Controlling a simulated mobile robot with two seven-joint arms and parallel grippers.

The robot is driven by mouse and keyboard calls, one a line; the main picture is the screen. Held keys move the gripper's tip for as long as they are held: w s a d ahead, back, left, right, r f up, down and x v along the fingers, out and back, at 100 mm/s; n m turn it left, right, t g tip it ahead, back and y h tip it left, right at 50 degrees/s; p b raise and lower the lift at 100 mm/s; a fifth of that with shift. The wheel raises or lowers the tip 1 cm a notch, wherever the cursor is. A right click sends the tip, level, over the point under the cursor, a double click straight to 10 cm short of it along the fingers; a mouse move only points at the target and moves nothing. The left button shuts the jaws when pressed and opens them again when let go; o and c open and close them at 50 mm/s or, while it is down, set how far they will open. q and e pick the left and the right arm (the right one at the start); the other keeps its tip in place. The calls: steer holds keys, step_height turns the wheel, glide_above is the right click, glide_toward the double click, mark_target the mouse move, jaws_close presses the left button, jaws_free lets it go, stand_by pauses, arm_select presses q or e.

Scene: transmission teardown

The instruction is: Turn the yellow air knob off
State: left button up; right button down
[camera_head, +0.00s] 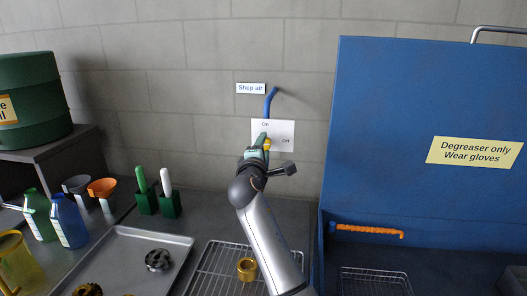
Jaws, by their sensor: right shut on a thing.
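The yellow air knob (267,144) shows as a small yellow patch in front of a white plate (285,129) marked "On" at the top and "Off" at the right. A blue air pipe (269,102) runs down to the plate from a "Shop air" label. My right gripper (262,142) is at the plate and shut on the knob, and it hides most of the knob. I cannot tell exactly which way the knob points. My left gripper is not in view.
A blue degreaser cabinet (385,130) stands close on the right, with an orange-handled tool (368,230) in it. Below my arm is a wire rack (212,268) with a brass part (247,268). A metal tray (130,255), bottles and brush holders stand on the left.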

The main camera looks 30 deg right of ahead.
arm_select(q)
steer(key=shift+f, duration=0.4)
arm_select(e)
steer(key=shift+m, duration=0.7)
arm_select(q)
steer(key=shift+b, duration=0.3)
arm_select(e)
steer(key=shift+c, duration=1.5)
jaws_free()
